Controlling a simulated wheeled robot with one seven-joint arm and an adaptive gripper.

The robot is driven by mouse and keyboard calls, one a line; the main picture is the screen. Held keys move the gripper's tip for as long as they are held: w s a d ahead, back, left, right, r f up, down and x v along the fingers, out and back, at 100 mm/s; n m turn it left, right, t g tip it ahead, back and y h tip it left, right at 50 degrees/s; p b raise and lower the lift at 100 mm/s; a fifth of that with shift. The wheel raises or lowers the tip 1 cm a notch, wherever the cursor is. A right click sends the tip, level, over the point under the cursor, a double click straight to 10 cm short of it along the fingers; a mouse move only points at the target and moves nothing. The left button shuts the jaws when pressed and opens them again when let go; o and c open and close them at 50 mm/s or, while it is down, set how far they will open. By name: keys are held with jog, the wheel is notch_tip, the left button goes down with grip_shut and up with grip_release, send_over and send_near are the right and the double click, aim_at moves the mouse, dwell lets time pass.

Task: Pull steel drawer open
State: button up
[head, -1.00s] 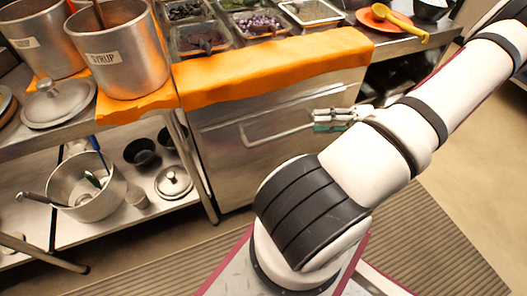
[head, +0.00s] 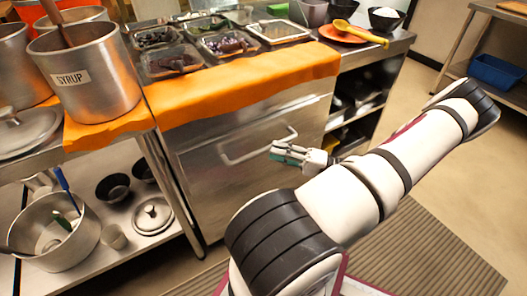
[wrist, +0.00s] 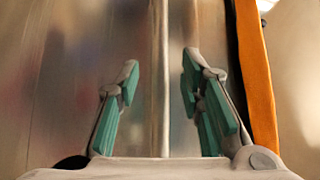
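The steel drawer (head: 215,185) is in the front of the counter under the orange cloth, and its front looks flush. Its bar handle (head: 250,155) shows across the upper part of the front. My gripper (head: 273,154) is in front of the drawer, just below the handle's right end in the head view. In the wrist view my gripper (wrist: 158,95) is open, with its green-padded fingers wide apart. A pale upright strip lies between them in the picture, perhaps the handle; I cannot tell. Nothing is clasped.
The orange cloth (head: 245,85) hangs over the counter edge above the drawer. A syrup pot (head: 95,85) stands to the left, with a large pot (head: 55,245) on the shelf below. Open shelves (head: 360,95) are to the right. A ridged mat (head: 425,245) covers the floor.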

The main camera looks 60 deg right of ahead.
aim_at(264, 148)
jog(key=shift+b+x, duration=0.3)
jog(key=shift+x, duration=2.1)
grip_shut()
jog(key=shift+d, duration=0.1)
